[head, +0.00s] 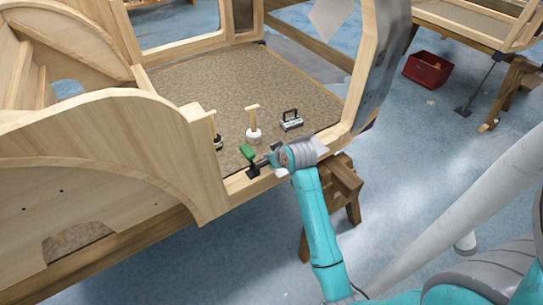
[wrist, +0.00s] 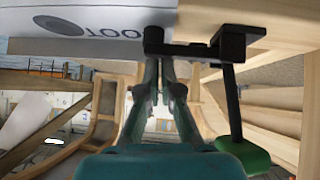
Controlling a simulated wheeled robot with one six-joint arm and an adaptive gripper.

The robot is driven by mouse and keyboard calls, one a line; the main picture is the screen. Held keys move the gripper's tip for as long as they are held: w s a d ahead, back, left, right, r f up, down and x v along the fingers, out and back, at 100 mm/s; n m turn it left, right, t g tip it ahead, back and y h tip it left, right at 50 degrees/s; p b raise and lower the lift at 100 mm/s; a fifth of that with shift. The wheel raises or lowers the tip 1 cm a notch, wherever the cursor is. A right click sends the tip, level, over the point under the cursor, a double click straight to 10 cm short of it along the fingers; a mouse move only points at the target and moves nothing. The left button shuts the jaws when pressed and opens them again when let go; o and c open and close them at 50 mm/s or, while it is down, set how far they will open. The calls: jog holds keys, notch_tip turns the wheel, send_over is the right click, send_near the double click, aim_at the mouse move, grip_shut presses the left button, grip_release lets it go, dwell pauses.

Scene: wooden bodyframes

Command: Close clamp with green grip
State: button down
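The clamp with the green grip (head: 247,152) is on the wooden sill of the bodyframe, its black base (head: 253,173) on the wood and its grip raised and tilted. In the wrist view the green grip (wrist: 243,153) is at lower right, on a dark lever below the black clamp body (wrist: 230,45). A black bar runs left from the body to a round black end (wrist: 153,38). My gripper (wrist: 159,68) has its fingertips drawn together just below that end; no gap shows clearly, and I cannot tell if they touch it. In the head view my gripper (head: 272,160) is right beside the clamp.
A wooden post (head: 372,75) rises at right. A white panel with dark lettering (wrist: 75,25) is close in the wrist view. A red bin (head: 427,70) is farther off.

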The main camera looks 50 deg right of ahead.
jog(key=shift+s+f, duration=0.15)
jog(key=v, duration=1.2)
jog(key=shift+w+r, duration=0.2)
jog(key=shift+w, duration=0.05)
jog(key=s+a+f+t, duration=0.1)
jog(key=s+a+f, duration=0.4)
jog(key=a, duration=0.4)
jog(key=s+a+f+t, duration=0.2)
jog(key=s+a+f, duration=0.35)
jog(key=a, duration=0.35)
jog(key=s+a+r+n+t+y, duration=0.1)
jog(key=s+a+r, duration=0.3)
jog(key=s, duration=0.6)
jog(key=s+a+r+n+t+y, duration=0.1)
jog(key=s+a+r, duration=0.4)
jog(key=s, duration=0.5)
jog(key=shift+n+t+y, duration=0.3)
jog(key=shift+t+y, duration=0.3)
jog(key=shift+y, duration=0.1)
